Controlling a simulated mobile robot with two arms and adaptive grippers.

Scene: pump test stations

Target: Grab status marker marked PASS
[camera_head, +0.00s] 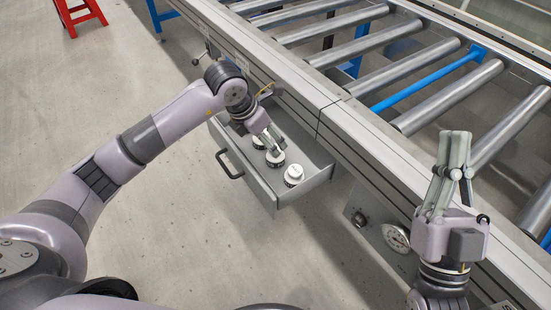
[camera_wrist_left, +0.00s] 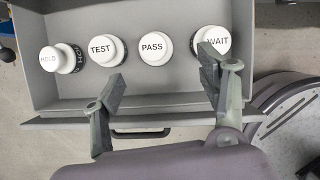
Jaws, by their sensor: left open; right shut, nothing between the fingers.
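The PASS marker (camera_wrist_left: 154,46), a round white-topped knob with a dark base, stands in an open grey drawer (camera_wrist_left: 50,108) in the left wrist view. TEST (camera_wrist_left: 103,48) is left of it and WAIT (camera_wrist_left: 217,40) right; HOLD (camera_wrist_left: 52,58) is tilted at the far left. My left gripper (camera_wrist_left: 164,76) is open and empty, its fingers either side of PASS in the picture but not closed on it; one fingertip overlaps WAIT. In the head view, my left gripper (camera_head: 271,146) hangs over the drawer, partly hiding the markers. My right gripper (camera_head: 453,152) is shut and empty, pointing up.
A roller conveyor (camera_head: 370,75) runs above and beside the drawer, its side rail close to my left gripper. The drawer handle (camera_head: 228,164) faces the open floor. A gauge (camera_head: 396,237) sits on the bench front. A red step stool (camera_head: 80,14) stands far off.

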